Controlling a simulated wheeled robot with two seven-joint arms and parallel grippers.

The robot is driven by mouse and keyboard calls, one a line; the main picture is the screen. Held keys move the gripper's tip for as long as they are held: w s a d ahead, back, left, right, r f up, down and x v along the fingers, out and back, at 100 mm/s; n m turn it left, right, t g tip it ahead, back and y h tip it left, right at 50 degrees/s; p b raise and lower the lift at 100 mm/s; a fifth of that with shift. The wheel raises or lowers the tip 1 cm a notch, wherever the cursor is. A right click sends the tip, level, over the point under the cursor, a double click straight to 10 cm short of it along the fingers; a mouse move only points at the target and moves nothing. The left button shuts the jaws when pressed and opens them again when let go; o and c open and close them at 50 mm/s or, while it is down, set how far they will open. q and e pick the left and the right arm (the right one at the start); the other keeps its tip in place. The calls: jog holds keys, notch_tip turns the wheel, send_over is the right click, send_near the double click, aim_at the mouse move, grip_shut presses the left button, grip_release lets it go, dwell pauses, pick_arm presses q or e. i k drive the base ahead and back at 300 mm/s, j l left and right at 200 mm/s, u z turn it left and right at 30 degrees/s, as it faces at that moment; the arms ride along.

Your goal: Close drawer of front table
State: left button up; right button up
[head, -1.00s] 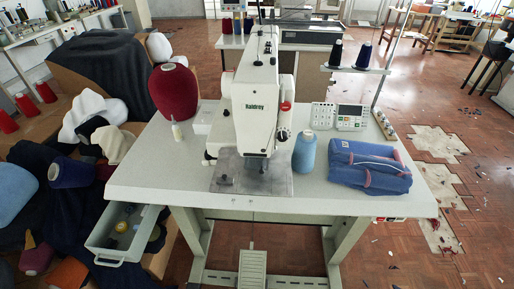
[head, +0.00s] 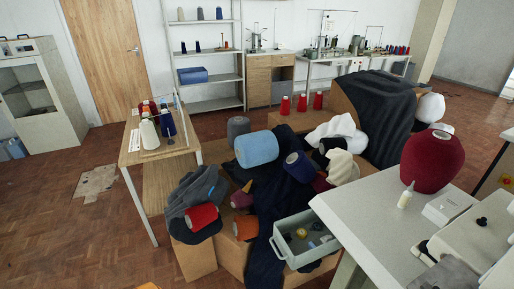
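The drawer (head: 281,251) of the front table is pulled out on the table's left side. It is a pale grey-green open box with a handle at its outer left end. A yellow round item (head: 302,233) and some small dark items lie in it. The front table (head: 366,208) has a pale top and stands at the lower right, partly cut off by the picture edge. Neither of my grippers shows in the head view.
Boxes with yarn cones and dark cloth (head: 265,186) crowd the space behind and left of the drawer. A wooden table with cones (head: 136,148) stands further left. A large red cone (head: 432,161) stands on the front table. Brick-patterned floor (head: 75,235) is clear at the lower left.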

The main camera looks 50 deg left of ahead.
aim_at(297, 254)
jog(key=u, duration=1.15)
